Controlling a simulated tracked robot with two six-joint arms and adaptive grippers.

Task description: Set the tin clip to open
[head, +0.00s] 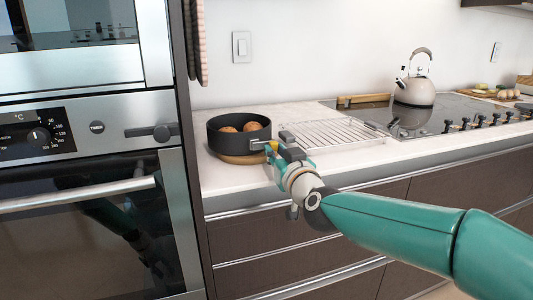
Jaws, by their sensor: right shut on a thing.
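A dark round tin (228,142) stands on a round wooden board on the white counter and holds brown rolls (251,126). The tin clip (258,142) is a small grey piece on the tin's right side. My right gripper (274,146) reaches in from the right and is shut on the clip. Its fingers hide part of the clip, so I cannot tell whether the clip is open or closed. My left gripper is not in view.
A wire rack (335,133) lies on the counter right of the tin. Farther right are a kettle (415,88) and a hob with knobs (480,122). The stacked ovens (85,130) stand close on the left, with a protruding handle (155,132).

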